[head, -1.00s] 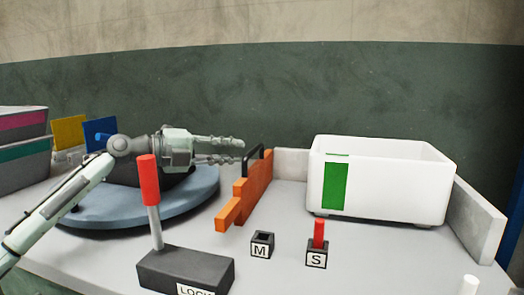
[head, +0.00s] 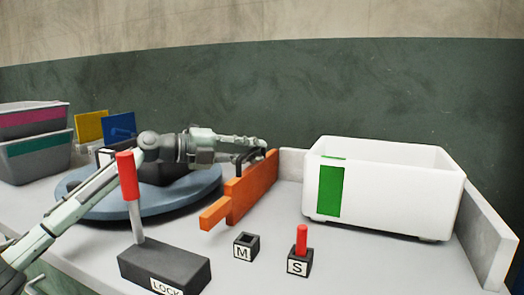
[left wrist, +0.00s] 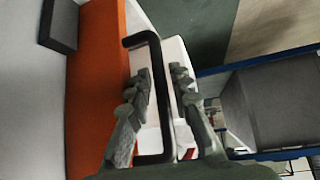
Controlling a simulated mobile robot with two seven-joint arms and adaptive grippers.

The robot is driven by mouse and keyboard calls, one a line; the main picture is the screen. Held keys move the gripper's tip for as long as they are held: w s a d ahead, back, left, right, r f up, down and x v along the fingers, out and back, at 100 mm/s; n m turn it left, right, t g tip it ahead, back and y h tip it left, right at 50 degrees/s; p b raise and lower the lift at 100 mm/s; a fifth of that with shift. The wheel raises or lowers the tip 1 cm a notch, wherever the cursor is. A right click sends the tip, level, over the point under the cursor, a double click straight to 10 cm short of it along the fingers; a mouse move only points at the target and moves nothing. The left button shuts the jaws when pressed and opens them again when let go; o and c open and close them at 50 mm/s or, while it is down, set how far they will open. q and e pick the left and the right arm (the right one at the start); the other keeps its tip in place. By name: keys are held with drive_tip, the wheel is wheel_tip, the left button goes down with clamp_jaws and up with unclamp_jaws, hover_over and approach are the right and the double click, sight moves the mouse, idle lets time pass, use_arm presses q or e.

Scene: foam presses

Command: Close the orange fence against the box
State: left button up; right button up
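The orange fence (head: 252,190) stands upright on the light table, with a clear gap between it and the white box (head: 390,190) to its right. The box has a green stripe on its near side. In the left wrist view, the fence (left wrist: 95,95) carries a black bracket handle (left wrist: 158,85). My left gripper (head: 254,151) is at this handle, above the fence's far part. Its fingers (left wrist: 161,72) are apart, with the handle bar between them; I see no firm grip. My right gripper is not in view.
A black lock block (head: 165,265) with a red-tipped lever (head: 128,175) stands at front left. Small blocks marked M (head: 246,247) and S (head: 299,262), the latter with a red peg, stand before the box. A blue-grey turntable (head: 150,205) lies left; a low wall (head: 485,235) stands right.

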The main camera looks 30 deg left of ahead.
use_arm(q)
drive_tip(key=shift+c, duration=0.2)
clamp_jaws()
idle(0.3)
